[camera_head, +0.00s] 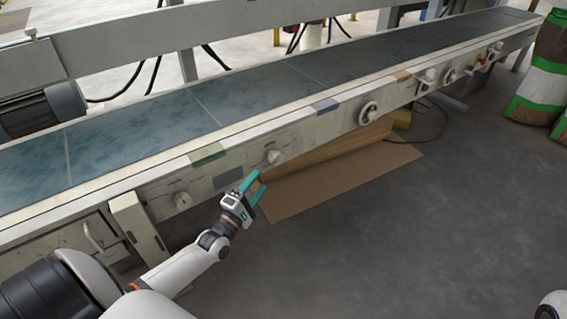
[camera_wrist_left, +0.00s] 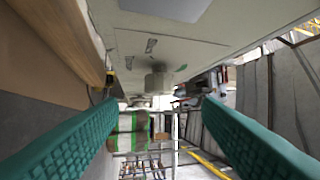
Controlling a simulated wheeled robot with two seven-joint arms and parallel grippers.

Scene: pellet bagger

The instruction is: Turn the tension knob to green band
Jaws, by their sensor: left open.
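A pale round knob (camera_head: 273,156) sits on the front side panel of the long conveyor. It also shows in the left wrist view (camera_wrist_left: 158,80), ahead between the fingers, with small dark marks and a small green mark on the panel beside it. Its pointer direction is too small to tell. My left gripper (camera_head: 262,179) is open and empty, just below and left of the knob in the head view, and apart from it. Its teal fingers also show in the left wrist view (camera_wrist_left: 161,104). My right gripper is out of view.
Another knob (camera_head: 182,200) is further left on the panel, and a handwheel (camera_head: 368,113) is further right. A brown cardboard sheet (camera_head: 340,178) lies on the floor below the conveyor. Filled bags (camera_head: 540,85) stand at the far right. The grey floor in front is clear.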

